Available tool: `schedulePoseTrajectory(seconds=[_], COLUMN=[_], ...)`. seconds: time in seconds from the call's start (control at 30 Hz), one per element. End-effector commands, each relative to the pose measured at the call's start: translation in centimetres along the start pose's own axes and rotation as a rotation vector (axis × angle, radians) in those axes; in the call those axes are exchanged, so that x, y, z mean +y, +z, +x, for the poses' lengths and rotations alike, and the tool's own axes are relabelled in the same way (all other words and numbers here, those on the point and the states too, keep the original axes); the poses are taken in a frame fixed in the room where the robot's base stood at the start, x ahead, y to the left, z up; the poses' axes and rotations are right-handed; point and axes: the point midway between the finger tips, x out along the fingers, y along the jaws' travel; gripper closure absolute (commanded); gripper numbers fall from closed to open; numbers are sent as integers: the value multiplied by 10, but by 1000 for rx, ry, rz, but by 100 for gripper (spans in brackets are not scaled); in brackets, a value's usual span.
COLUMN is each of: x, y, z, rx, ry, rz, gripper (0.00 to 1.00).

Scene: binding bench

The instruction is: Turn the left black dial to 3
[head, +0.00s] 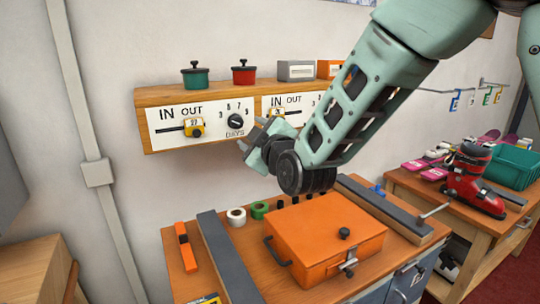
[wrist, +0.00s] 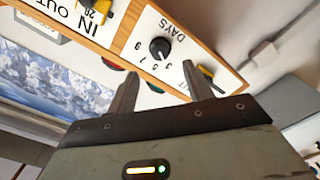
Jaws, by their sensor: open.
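The left black dial (head: 235,121) is a round knob on the white "DAYS" plate, with numbers such as 3, 5, 7 and 9 around it. In the wrist view the dial (wrist: 160,48) shows upside down, beyond and roughly between my fingertips. I cannot read clearly which number it points at. My gripper (head: 252,135) is open and empty, just in front of the panel and to the lower right of the dial. The wrist view shows both fingers of my gripper (wrist: 159,74) apart, with no visible contact with the dial.
A yellow slider (head: 194,128) is left of the dial; another yellow slider (head: 277,113) is close on the right. Green (head: 195,77) and red (head: 244,75) pots stand on the wooden panel's top. An orange case (head: 325,235) lies on the bench below.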

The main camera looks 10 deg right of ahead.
Motion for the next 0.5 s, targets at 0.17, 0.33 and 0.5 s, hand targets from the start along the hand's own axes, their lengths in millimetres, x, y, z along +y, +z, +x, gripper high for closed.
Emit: schedulePoseTrajectory(seconds=[0.17,0.33,0.5], x=[-2,-1,0], y=[1,1,0], z=[-42,-72,-87], rx=[3,1,2], ry=[2,1,0], rz=[0,1,0], gripper=[49,49,49])
